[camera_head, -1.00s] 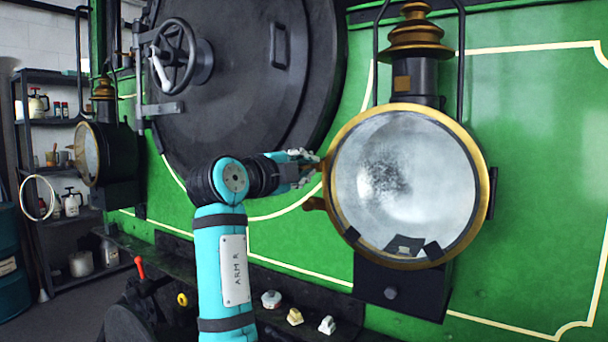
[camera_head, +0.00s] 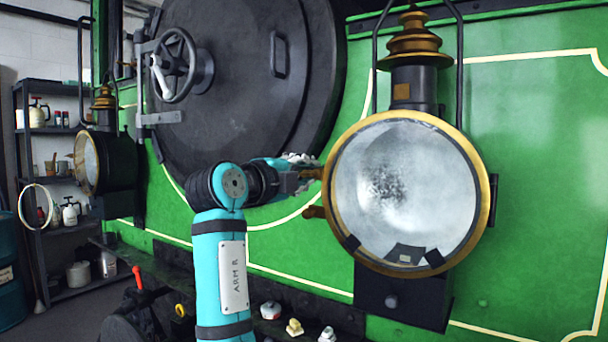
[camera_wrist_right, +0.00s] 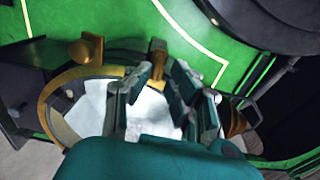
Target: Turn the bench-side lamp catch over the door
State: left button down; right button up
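The large lamp has a round glass door with a brass rim (camera_head: 337,236) and stands on the green front at the right. A brass catch (camera_head: 313,173) sticks out from the left of its rim, with a second brass lug (camera_head: 313,212) below it. My right gripper (camera_head: 306,168) is at the upper piece, left of the rim. In the wrist view its fingers (camera_wrist_right: 160,72) are apart, with a brass piece (camera_wrist_right: 157,47) just beyond and between the tips. Contact is unclear. Another brass knob (camera_wrist_right: 86,48) shows further left there. My left gripper is not in view.
A second lamp (camera_head: 90,163) stands at the left. The round black door (camera_head: 250,80) with its handwheel (camera_head: 175,65) is behind my right arm. Small items, including a white-topped one (camera_head: 271,310), lie on the ledge below. Shelves (camera_head: 48,130) stand at the far left.

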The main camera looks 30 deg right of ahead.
jog(key=shift+o, duration=0.8)
jog(key=shift+w+f, duration=0.1)
jog(key=shift+f, duration=0.05)
jog(key=v, duration=0.7)
jog(key=shift+a, duration=0.25)
